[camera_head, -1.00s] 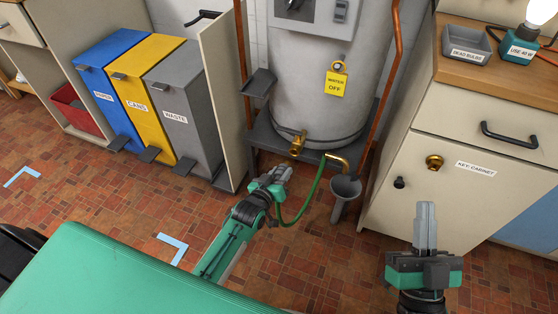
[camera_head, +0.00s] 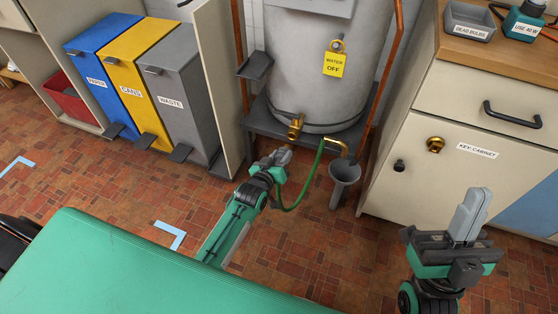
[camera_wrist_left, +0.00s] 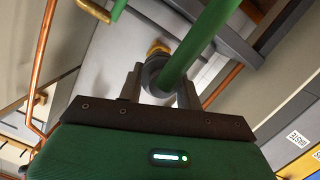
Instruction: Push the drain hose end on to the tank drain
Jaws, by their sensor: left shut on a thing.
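The tank drain (camera_head: 296,126) is a brass fitting low on the grey tank. The drain hose (camera_head: 307,183) is green and loops from my left gripper up to a bent brass pipe. My left gripper (camera_head: 284,156) is just below the drain. In the left wrist view its fingers (camera_wrist_left: 158,92) are shut on the hose end, a dark grey collar (camera_wrist_left: 151,77). Brass (camera_wrist_left: 158,48) shows right behind the collar; I cannot tell whether they touch. My right gripper (camera_head: 469,214) is shut and empty, in front of the key cabinet.
A grey funnel (camera_head: 344,173) stands below the bent brass pipe (camera_head: 337,146). Copper pipes flank the tank (camera_head: 315,80). The key cabinet (camera_head: 455,165) is on the right, and the waste bin (camera_head: 184,103) on the left. The tiled floor before the tank is clear.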

